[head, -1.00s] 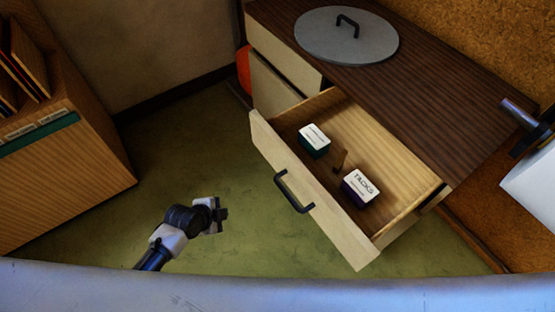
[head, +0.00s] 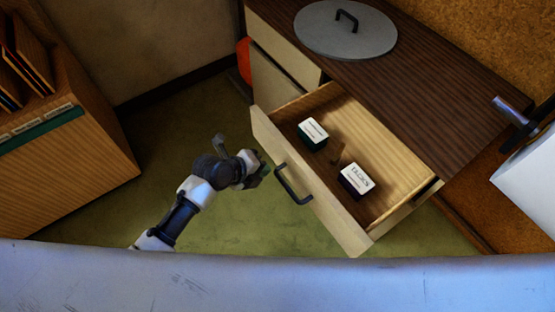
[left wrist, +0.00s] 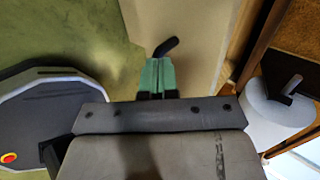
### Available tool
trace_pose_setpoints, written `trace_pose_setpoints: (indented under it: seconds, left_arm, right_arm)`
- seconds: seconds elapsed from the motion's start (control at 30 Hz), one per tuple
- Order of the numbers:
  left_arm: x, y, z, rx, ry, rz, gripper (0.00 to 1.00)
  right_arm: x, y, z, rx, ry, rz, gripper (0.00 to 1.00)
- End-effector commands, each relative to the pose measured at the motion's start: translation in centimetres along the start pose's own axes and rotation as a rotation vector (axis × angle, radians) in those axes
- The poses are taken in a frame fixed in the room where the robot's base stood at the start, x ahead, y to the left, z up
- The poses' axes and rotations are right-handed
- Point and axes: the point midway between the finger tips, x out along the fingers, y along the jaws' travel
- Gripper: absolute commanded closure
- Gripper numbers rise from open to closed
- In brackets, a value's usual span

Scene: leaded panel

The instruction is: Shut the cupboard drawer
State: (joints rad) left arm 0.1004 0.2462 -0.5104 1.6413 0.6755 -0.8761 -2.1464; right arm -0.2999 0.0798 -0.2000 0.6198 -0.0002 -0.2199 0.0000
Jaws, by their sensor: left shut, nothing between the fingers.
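The cupboard drawer (head: 311,186) stands well open, its pale front facing the lower left and its dark handle (head: 293,185) on the front. The drawer belongs to the dark-topped cupboard (head: 420,90). My left gripper (head: 264,172) is shut and empty, just in front of the drawer front, left of the handle. In the left wrist view, its green fingertips (left wrist: 157,75) point at the pale drawer front (left wrist: 195,35), near the dark handle (left wrist: 166,47). I cannot tell whether they touch it. My right gripper is not in view.
Two small boxes, one green-sided (head: 313,133) and one dark-sided (head: 356,179), lie inside the drawer. A round grey lid (head: 345,40) lies on the cupboard top. A wooden cabinet (head: 70,165) stands at left. Green floor (head: 165,130) between is clear.

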Motion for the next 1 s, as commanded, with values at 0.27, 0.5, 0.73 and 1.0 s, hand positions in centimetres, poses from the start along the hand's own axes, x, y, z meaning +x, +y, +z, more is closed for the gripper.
trace_pose_setpoints:
  seconds: [0.27,0.5,0.73,1.0]
  left_arm:
    - [3.4,-2.0,0.0,-0.002,-0.002,-0.002,1.0]
    - [4.4,-2.7,0.1,0.0,-0.002,0.0,1.0]
    - [4.4,-2.7,0.1,0.0,-0.002,0.001,1.0]
    - [5.0,-3.1,0.1,0.001,-0.003,0.0,1.0]
  right_arm:
    - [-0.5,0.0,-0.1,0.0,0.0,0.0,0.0]
    - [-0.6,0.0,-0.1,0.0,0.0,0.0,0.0]
    - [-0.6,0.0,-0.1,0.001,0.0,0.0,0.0]
    - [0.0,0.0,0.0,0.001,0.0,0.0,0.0]
